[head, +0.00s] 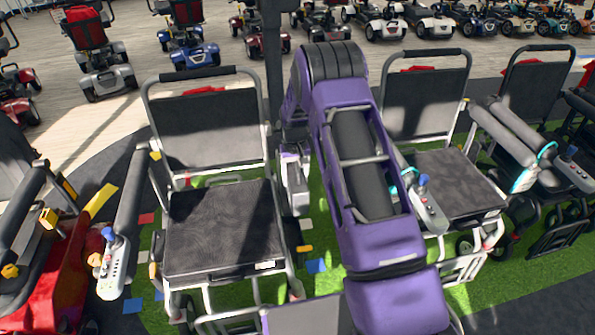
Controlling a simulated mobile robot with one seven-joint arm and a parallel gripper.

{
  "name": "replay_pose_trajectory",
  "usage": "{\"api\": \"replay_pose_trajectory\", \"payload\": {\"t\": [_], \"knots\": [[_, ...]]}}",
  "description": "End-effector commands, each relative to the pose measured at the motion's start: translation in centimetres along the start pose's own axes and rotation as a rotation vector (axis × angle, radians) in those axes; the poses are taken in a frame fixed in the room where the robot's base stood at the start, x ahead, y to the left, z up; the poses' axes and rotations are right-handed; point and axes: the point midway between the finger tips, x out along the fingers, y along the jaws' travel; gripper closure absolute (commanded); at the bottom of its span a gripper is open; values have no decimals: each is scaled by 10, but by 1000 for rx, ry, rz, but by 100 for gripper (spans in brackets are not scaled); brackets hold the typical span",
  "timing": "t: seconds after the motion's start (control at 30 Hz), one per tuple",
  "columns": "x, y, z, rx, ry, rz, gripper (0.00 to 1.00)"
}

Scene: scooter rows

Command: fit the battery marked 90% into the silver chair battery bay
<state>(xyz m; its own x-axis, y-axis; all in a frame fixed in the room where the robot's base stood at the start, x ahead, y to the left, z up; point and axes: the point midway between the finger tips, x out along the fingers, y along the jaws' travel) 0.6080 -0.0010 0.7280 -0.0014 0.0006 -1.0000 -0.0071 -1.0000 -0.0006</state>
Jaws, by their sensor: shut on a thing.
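My gripper (293,165) hangs down beyond my purple arm, between two silver-framed chairs. It is shut on a pale grey block (298,198), which shows only small and partly; no 90% mark can be read on it. The left chair (222,235) has a dark seat and backrest, a silver tube frame and a joystick armrest. The right chair (455,182) looks alike and is partly covered by my arm. I cannot tell which is the task's silver chair, and no battery bay shows clearly.
A red chair (40,290) stands at the left edge, and another chair (520,125) with teal trim is at the right. Rows of scooters (190,40) stand behind. Green turf (525,265) lies under the chairs. A dark post (274,60) rises behind the gripper.

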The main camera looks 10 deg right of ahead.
Motion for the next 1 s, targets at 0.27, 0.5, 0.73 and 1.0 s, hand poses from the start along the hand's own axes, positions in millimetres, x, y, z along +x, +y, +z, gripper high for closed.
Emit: {"api": "replay_pose_trajectory", "payload": {"t": [0.27, 0.5, 0.73, 1.0], "knots": [[70, 0, -23, -1, 2, 1, 100], [130, -1, -33, -3, 3, 1, 100], [174, -1, -35, -6, 5, 1, 100], [193, -2, -35, -7, 7, 1, 100]]}}
